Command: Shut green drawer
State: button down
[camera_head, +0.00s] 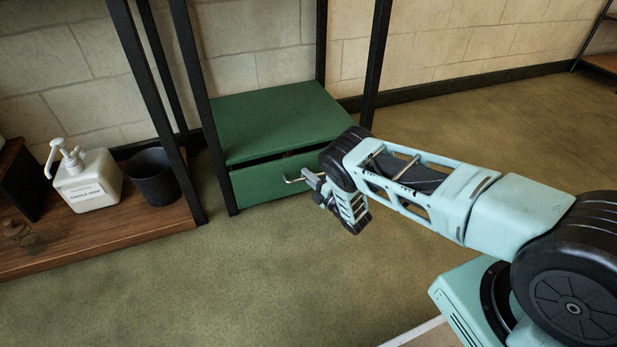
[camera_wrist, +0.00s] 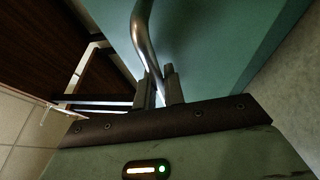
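The green drawer (camera_head: 262,183) is in the lower part of a green cabinet (camera_head: 275,118) in the head view. A dark gap shows along its top edge, so it stands slightly open. Its curved silver handle (camera_head: 296,180) sticks out of the front. My gripper (camera_head: 316,184) is at the handle's right part, in front of the drawer. In the wrist view the handle (camera_wrist: 143,38) runs down between the two fingers of my gripper (camera_wrist: 161,90), which are close together on it. My wrist hides the right part of the drawer front.
Black posts (camera_head: 203,110) frame the cabinet. To the left, a low wooden shelf (camera_head: 110,230) holds a white soap pump bottle (camera_head: 88,183) and a black bucket (camera_head: 153,178). The floor (camera_head: 250,280) in front of the drawer is clear.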

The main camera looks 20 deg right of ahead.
jog(key=w+b, duration=0.2)
jog(key=w, duration=0.2)
jog(key=shift+w, duration=0.1)
jog(key=c, duration=1.5)
grip_release()
